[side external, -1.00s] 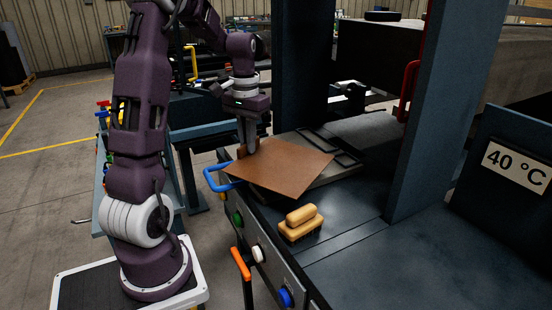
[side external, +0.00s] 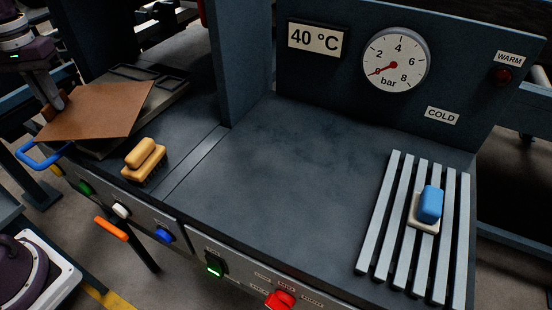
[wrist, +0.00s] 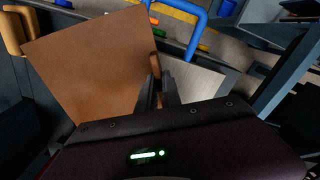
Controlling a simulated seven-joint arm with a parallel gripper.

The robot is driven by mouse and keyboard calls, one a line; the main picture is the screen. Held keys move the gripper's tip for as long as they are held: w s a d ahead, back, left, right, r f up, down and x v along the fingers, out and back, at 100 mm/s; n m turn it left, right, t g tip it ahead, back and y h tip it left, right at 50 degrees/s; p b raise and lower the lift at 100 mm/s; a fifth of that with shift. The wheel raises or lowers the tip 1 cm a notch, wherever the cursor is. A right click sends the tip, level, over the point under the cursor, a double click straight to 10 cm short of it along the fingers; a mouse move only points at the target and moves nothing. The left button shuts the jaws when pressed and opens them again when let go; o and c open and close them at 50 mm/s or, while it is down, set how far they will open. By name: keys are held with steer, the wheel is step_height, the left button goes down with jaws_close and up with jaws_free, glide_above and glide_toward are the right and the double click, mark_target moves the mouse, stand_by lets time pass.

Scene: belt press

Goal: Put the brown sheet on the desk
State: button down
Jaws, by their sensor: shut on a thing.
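The brown sheet (side external: 104,112) is a thin flat square over the left end of the machine's worktop. My gripper (side external: 59,104) is shut on its near left edge. In the wrist view the sheet (wrist: 88,68) spreads left from my fingers (wrist: 155,92). The sheet looks roughly level and overlaps a flat grey plate (wrist: 196,80); I cannot tell if they touch. Which surface counts as the desk is not clear from these views.
A blue handle (side external: 40,158) juts out beside the sheet's near corner. A wooden brush (side external: 144,158) stands right of the sheet. A blue-handled block (side external: 430,204) sits on a slatted rack (side external: 394,214) at right. The middle worktop (side external: 300,165) is clear. An upright panel rises behind.

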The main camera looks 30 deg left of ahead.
steer(key=s+a+r+n, duration=0.1)
steer(key=a+r, duration=0.3)
steer(key=r, duration=0.3)
steer(key=a+r+n, duration=0.1)
steer(key=a+r, duration=0.3)
steer(key=r, duration=0.2)
steer(key=w+d+r+m, duration=0.1)
steer(key=d+r+m, duration=0.15)
steer(key=d, duration=0.65)
steer(key=w+d+r+m, duration=0.2)
steer(key=d+r, duration=0.1)
steer(key=d, duration=0.6)
steer(key=w+d+r+m, duration=0.1)
steer(key=d+r+m, duration=0.15)
steer(key=d, duration=0.65)
glide_above(236, 147)
step_height(236, 147, down, 14)
steer(key=shift+m, duration=0.6)
step_height(236, 147, down, 14)
steer(key=shift+r, duration=0.15)
